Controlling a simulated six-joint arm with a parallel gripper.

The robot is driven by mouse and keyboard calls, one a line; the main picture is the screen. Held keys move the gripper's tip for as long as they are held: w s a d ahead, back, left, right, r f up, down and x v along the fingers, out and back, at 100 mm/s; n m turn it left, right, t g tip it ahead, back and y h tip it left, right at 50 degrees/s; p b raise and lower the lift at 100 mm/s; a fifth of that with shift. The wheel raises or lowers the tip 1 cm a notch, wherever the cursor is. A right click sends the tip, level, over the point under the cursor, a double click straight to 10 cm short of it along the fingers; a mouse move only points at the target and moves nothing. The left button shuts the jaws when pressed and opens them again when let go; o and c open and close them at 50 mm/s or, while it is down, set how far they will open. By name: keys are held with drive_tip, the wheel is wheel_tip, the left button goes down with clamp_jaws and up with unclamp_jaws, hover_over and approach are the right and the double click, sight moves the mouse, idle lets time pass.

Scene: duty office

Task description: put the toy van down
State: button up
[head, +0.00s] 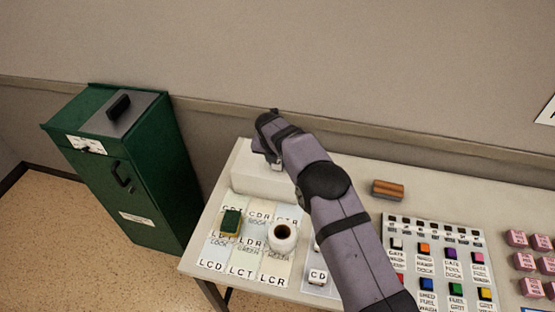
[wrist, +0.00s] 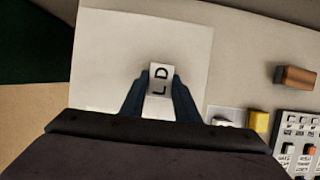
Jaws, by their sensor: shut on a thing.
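My gripper (wrist: 160,82) is shut on a small white block (wrist: 160,80) with dark letters that look like "LD". In the wrist view the block is between the two fingers, over a plain white raised slab (wrist: 110,50). In the head view my gripper (head: 272,158) is over that slab (head: 255,180) at the back left of the table, and the wrist mostly hides the block. I cannot tell whether the block touches the slab. I see nothing clearly recognisable as a toy van.
A brown block (head: 388,189), a button panel (head: 440,262) and pink blocks (head: 530,262) are to the right. A green cabinet (head: 130,180) stands left.

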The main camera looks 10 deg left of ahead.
drive_tip(key=shift+f, duration=0.15)
drive_tip(key=o, duration=1)
drive_tip(key=shift+o, duration=0.2)
drive_tip(key=b+v, duration=0.3)
drive_tip(key=v, duration=0.9)
drive_tip(key=shift+b, duration=0.35)
drive_tip(key=shift+d, duration=0.1)
